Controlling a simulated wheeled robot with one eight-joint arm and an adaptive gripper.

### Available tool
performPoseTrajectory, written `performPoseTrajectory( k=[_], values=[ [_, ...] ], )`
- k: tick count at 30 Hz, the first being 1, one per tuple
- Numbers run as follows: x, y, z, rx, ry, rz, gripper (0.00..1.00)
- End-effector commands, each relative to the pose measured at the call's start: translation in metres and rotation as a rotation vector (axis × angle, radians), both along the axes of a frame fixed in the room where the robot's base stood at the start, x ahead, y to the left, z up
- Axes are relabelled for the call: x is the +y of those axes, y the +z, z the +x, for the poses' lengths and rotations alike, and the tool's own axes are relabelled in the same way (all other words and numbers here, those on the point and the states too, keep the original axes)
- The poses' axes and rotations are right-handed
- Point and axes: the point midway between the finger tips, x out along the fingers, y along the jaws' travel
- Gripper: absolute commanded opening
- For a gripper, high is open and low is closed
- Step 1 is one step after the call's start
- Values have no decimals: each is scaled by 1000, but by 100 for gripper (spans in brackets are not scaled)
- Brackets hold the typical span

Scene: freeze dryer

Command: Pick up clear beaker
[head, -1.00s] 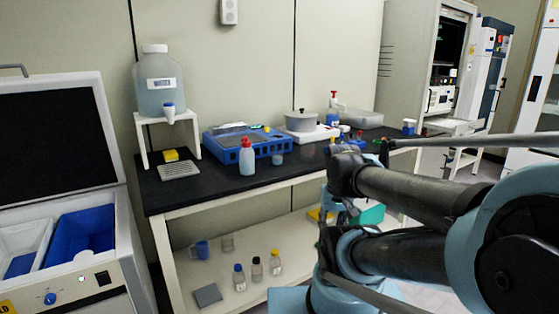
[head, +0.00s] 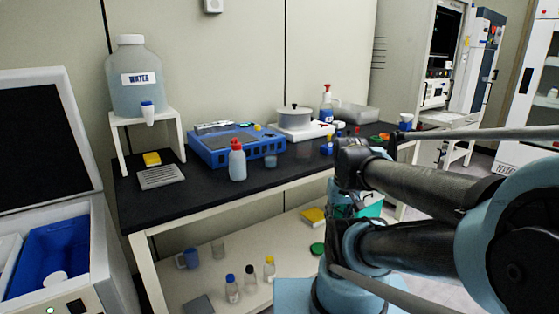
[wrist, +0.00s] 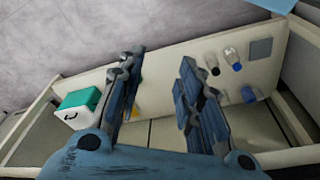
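A small clear beaker (head: 217,249) stands on the white lower shelf, right of a blue mug (head: 188,259). A small, indistinct clear vessel (head: 271,159) also stands on the black bench top, right of the red-capped bottle (head: 237,160). I cannot tell which one the task means. In the wrist view, my gripper (wrist: 159,62) is open and empty, its two fingers well apart above the lower shelf. The mug (wrist: 248,94) shows right of the fingers, with what looks like the clear beaker (wrist: 223,98) beside it. My gripper's fingertips are not clear in the head view.
Several capped bottles (head: 249,279) and a grey pad (head: 198,305) occupy the shelf's front. A green and white box (wrist: 80,103) is at its other end. The black bench top (head: 205,195) overhangs the shelf. An open chest (head: 60,250) stands at the left.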

Motion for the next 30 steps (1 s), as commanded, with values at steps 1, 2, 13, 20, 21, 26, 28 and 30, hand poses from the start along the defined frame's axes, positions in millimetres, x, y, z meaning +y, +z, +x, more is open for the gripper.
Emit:
performPoseTrajectory(
  k=[1,2,13,20,21,26,28,30],
  values=[
    [0,0,0,0,0,0,33],
    [0,0,0,0,0,0,33],
    [1,11,-5,-9,-12,5,65],
    [15,61,32,16,-131,34,65],
    [19,73,41,23,-162,41,65],
    [36,117,81,49,-294,66,65],
    [45,134,99,61,-352,74,65],
    [55,151,118,71,-409,82,65]
  ],
)
